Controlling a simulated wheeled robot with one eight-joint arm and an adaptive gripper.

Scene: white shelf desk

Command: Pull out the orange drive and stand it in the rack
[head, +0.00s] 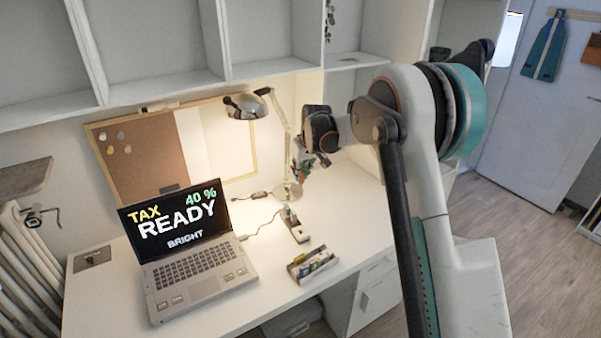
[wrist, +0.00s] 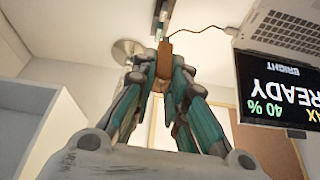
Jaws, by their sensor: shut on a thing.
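My gripper (wrist: 165,72) is shut on the orange drive (wrist: 164,58), which looks brownish-orange between the fingertips in the wrist view. In the head view my gripper (head: 303,168) is above the back of the desk, in front of the lamp post. A small grey dock (head: 298,231) lies on the desk below it, with a greenish piece at its back end and a cable near it. A gap shows between my gripper and the dock.
An open laptop (head: 200,270) stands left of the dock; its screen reads "TAX READY 40 %" and "BRIGHT". A desk lamp (head: 246,107) stands behind my gripper. A corkboard (head: 140,155) leans at the back. The white desk (head: 345,205) is clear right of the dock.

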